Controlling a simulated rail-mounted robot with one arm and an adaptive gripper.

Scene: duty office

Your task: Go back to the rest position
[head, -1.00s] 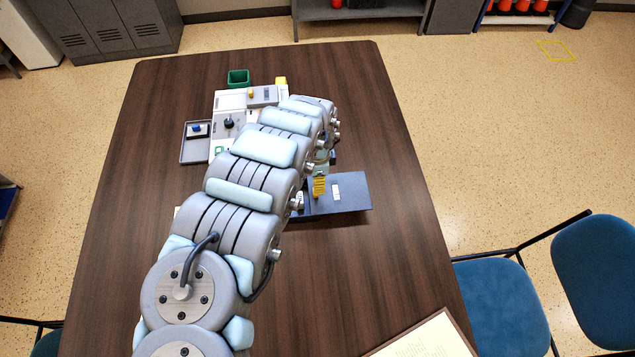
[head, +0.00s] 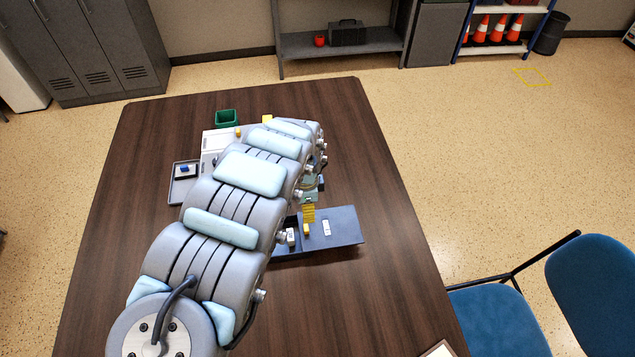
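My arm reaches from the bottom of the head view over the dark wooden table (head: 400,290). My gripper (head: 308,214) hangs at its far end, just above the back part of a dark blue tray (head: 345,228). A ribbed yellow part shows at its tip. The gripper is small and partly hidden by the arm, so I cannot tell whether it is open or shut, or whether it holds anything. A small yellow piece (head: 306,230) and white pieces (head: 326,228) are on the tray below it.
Behind the arm stand a white-grey device (head: 214,140), a green bin (head: 227,118) and a small grey tray (head: 176,196) with a blue piece (head: 184,169). Blue chairs (head: 497,318) stand at the right.

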